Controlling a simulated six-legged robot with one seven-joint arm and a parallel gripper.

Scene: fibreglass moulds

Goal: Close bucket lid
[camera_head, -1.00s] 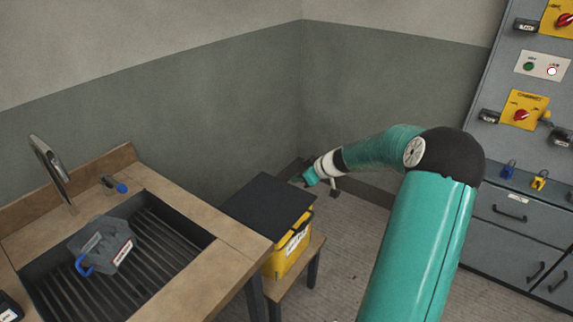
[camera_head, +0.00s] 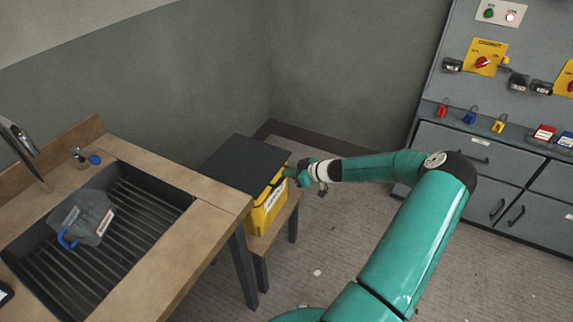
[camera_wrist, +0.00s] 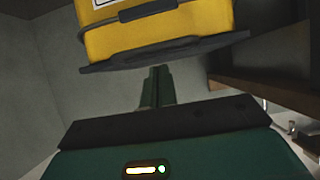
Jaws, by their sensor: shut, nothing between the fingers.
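The yellow bucket (camera_head: 268,207) stands on a small wooden stand beside the sink counter. Its flat black lid (camera_head: 244,162) lies over the top; I cannot tell whether it is fully seated. In the wrist view the picture is inverted, with the yellow bucket (camera_wrist: 160,30) at the top and the dark lid edge (camera_wrist: 165,53) below it. My gripper (camera_head: 293,174) is at the bucket's right side, near the lid's edge. In the wrist view my gripper (camera_wrist: 155,75) is shut and empty, pointing toward the lid edge. Whether it touches is unclear.
The wooden stand (camera_head: 262,241) has dark legs. To the left, a counter (camera_head: 205,225) holds a sink with a grey, blue-handled object (camera_head: 83,218). Grey cabinets (camera_head: 470,160) with switches and padlocks stand at right. The floor between is mostly clear.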

